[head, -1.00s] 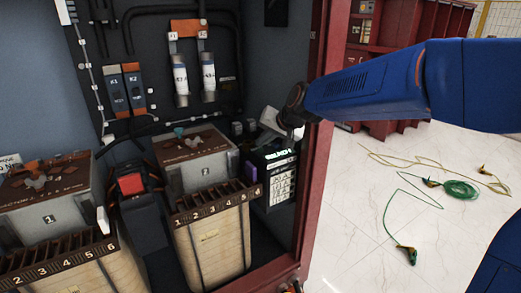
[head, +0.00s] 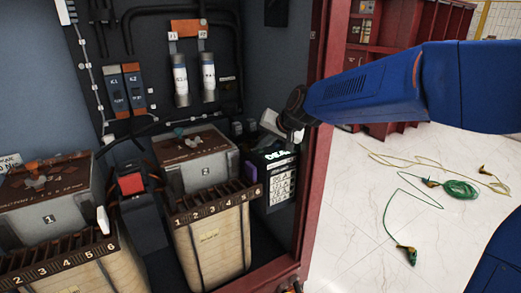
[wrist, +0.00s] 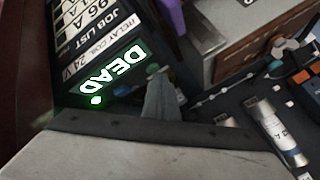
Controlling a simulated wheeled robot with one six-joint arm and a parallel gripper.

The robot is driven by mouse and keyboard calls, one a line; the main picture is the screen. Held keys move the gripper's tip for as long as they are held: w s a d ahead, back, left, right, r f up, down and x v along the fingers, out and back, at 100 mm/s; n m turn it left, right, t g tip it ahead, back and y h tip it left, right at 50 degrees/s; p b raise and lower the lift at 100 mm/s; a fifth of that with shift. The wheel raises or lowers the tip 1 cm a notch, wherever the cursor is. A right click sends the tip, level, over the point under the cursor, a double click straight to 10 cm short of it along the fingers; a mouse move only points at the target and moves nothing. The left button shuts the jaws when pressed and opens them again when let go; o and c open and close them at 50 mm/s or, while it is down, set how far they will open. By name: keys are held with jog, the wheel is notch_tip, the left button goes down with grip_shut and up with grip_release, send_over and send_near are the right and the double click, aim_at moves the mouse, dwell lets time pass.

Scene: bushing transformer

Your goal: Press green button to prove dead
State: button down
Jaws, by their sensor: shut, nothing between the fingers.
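A black panel (head: 275,178) with a lit sign and white label rows stands at the right inside the cabinet in the head view. In the wrist view the sign (wrist: 113,70) reads DEAD in glowing letters. In the head view my gripper (head: 271,122) is above the panel's top edge, partly hiding what lies behind.
A transformer-like box (head: 195,160) with a numbered terminal strip (head: 215,202) stands left of the panel. A purple part (head: 250,172) lies between them. The red cabinet frame (head: 310,185) is close on the right. Green cables (head: 458,189) lie on the floor outside.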

jog(key=shift+r, duration=0.85)
jog(key=shift+r, duration=0.1)
notch_tip(320, 180, up, 5)
jog(key=shift+f, duration=0.1)
dwell(0.6)
dwell(0.5)
